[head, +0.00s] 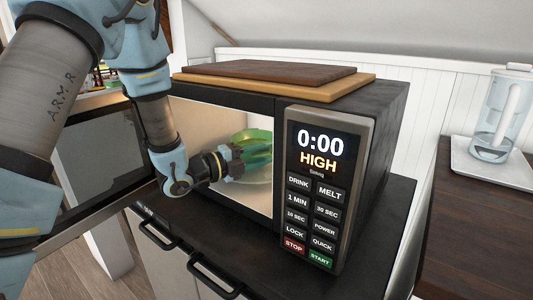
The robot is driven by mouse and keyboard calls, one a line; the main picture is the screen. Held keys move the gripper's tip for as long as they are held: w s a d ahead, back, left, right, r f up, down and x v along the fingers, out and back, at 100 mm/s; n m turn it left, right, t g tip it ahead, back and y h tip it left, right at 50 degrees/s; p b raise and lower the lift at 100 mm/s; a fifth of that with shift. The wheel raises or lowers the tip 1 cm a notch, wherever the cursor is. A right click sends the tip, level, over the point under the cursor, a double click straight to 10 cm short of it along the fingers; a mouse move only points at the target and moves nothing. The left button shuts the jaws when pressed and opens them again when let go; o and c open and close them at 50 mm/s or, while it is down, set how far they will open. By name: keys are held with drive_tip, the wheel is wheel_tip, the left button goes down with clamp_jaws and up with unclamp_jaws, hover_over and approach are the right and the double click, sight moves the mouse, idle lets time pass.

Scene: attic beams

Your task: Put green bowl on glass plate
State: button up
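The green bowl (258,141) is inside the open microwave (391,128), partly hidden by my gripper and the microwave's front frame. My gripper (238,158) reaches in through the opening, and its fingertips are at the near side of the bowl. The fingers overlap the bowl, so I cannot tell whether they are shut on its rim or only beside it. A pale surface, perhaps the glass plate (262,176), shows faintly below the bowl. I cannot tell whether the bowl touches it.
The microwave door (100,150) hangs open at the left. Two cutting boards (270,75) lie on the microwave. The control panel (318,190) reads 0:00 HIGH. A clear pitcher (503,115) stands on a white tray (490,168) on the right counter (475,235). Cabinet handles (215,280) stick out below.

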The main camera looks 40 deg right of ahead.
drive_tip(key=shift+r, duration=0.2)
drive_tip(key=shift+w+a+f, duration=0.1)
drive_tip(key=shift+a+f, duration=0.05)
drive_tip(key=shift+a, duration=0.15)
drive_tip(key=a+b, duration=0.1)
drive_tip(key=a, duration=0.2)
drive_tip(key=w+a+b, duration=0.1)
drive_tip(key=a, duration=0.3)
drive_tip(key=a+b, duration=0.1)
drive_tip(key=a, duration=0.3)
drive_tip(key=shift+w+a, duration=0.15)
drive_tip(key=shift+w, duration=0.1)
